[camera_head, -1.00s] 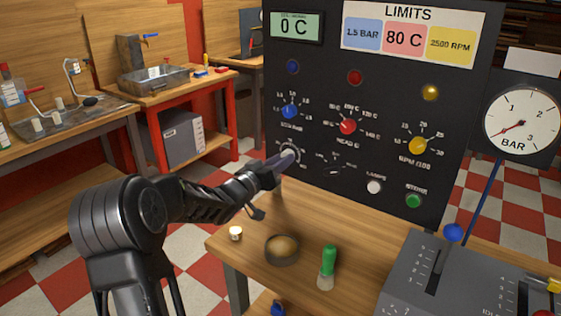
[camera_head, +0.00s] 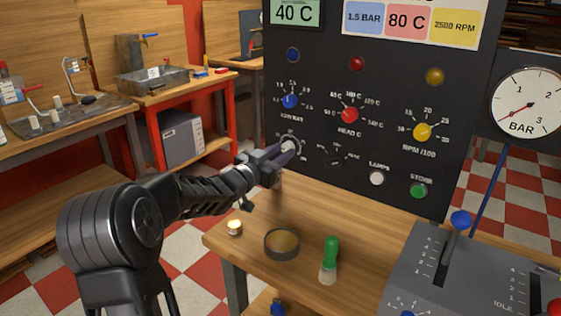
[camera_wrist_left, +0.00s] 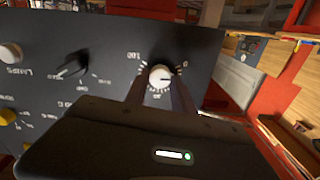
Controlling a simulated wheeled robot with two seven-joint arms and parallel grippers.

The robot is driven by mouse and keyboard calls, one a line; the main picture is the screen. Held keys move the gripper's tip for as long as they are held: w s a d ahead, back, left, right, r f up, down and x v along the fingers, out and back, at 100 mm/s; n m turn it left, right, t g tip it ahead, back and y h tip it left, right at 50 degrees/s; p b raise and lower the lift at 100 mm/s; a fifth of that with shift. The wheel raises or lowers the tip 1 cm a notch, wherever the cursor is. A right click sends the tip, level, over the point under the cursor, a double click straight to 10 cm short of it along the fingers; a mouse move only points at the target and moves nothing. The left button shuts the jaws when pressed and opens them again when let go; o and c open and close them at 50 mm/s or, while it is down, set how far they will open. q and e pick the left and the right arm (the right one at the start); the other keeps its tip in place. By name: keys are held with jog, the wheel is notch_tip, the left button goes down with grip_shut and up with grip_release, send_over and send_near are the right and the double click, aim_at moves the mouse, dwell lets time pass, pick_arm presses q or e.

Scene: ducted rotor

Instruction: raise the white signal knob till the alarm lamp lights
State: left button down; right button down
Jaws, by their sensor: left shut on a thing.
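The white signal knob (camera_head: 289,145) sits low on the left of the black panel (camera_head: 330,215). It also shows in the left wrist view (camera_wrist_left: 160,76), ringed by a scale. My left gripper (camera_head: 284,152) is shut on the knob, one finger to each side. The display (camera_head: 294,13) reads 40 C. A blue lamp (camera_head: 293,55), a red lamp (camera_head: 356,63) and a yellow lamp (camera_head: 435,76) sit above the dials; all look dark. I cannot tell which is the alarm lamp. My right gripper is not in view.
Blue (camera_head: 290,101), red (camera_head: 350,115) and yellow (camera_head: 423,131) dials sit above the white LAMPS button (camera_head: 376,178) and green STORE button (camera_head: 418,191). A grey lever box (camera_head: 410,270) is right.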

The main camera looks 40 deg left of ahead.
pick_arm(q)
jog(key=m+b, duration=0.3)
jog(key=shift+f+m, duration=0.2)
jog(key=shift+m, duration=0.1)
jog(key=shift+r+m+b, duration=0.15)
jog(key=shift+m+b, duration=0.8)
jog(key=shift+m, duration=0.65)
jog(key=c, duration=1.1)
grip_release()
jog(key=shift+o, duration=0.2)
jog(key=s, duration=0.8)
jog(key=shift+d, duration=0.1)
